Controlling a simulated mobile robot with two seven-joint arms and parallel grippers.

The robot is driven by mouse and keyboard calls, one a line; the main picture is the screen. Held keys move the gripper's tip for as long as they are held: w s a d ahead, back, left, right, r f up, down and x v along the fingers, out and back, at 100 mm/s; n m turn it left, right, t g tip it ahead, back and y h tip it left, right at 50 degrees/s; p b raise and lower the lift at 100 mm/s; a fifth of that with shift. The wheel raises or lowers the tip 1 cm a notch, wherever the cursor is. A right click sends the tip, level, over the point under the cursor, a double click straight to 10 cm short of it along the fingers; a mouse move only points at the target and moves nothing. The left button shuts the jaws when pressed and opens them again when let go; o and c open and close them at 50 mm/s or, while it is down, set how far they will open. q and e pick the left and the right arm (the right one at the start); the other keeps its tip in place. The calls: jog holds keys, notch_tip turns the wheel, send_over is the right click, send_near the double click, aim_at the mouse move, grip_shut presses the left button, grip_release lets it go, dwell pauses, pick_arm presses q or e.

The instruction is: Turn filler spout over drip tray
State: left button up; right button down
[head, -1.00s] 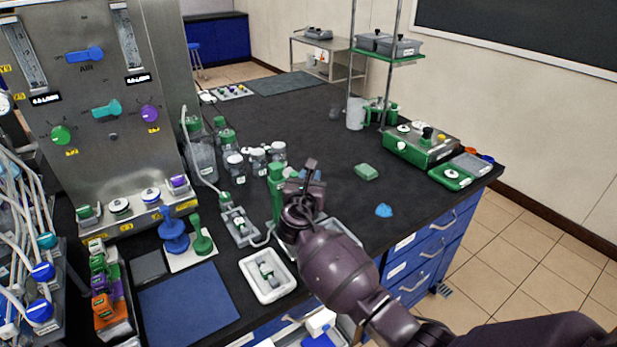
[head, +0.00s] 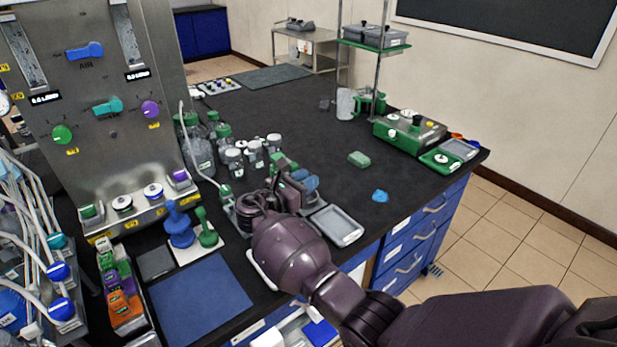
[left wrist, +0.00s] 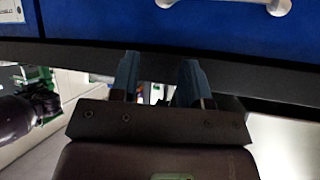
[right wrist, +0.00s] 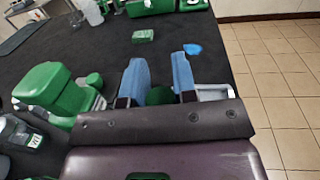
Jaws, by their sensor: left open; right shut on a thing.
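The green filler (head: 284,166) stands on the black bench, partly hidden behind my right gripper (head: 305,184); its green head (right wrist: 50,90) shows at the left of the right wrist view. My right gripper is shut on a dark green rounded part (right wrist: 160,95), seemingly the filler spout, between its blue fingers. The grey drip tray (head: 337,226) lies just right of and nearer than the gripper, and its pale edge (right wrist: 213,92) shows beside the right finger. Whether the spout is over it, I cannot tell. My left gripper (left wrist: 158,82) is open and empty, below a blue drawer front.
Several capped bottles (head: 255,153) stand left of the filler. A green block (head: 359,159) and a blue crumpled piece (head: 380,196) lie to the right. A blue mat (head: 200,303) and the steel control panel (head: 105,140) are at left.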

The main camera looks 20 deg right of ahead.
pick_arm(q)
jog(key=shift+s+f, duration=0.2)
pick_arm(e)
jog(key=shift+s+a+f+m+g+h, duration=0.1)
jog(key=shift+s+a+m+g+h, duration=0.2)
jog(key=shift+g, duration=0.3)
jog(key=shift+s+a+m+g+h, duration=0.1)
jog(key=shift+m+g+h, duration=0.1)
jog(key=shift+m+g, duration=0.3)
pick_arm(q)
jog(key=shift+w+r, duration=0.1)
jog(key=shift+w, duration=0.1)
pick_arm(e)
jog(key=c, duration=0.9)
grip_release()
pick_arm(q)
jog(key=shift+w, duration=0.1)
pick_arm(e)
jog(key=shift+w, duration=0.1)
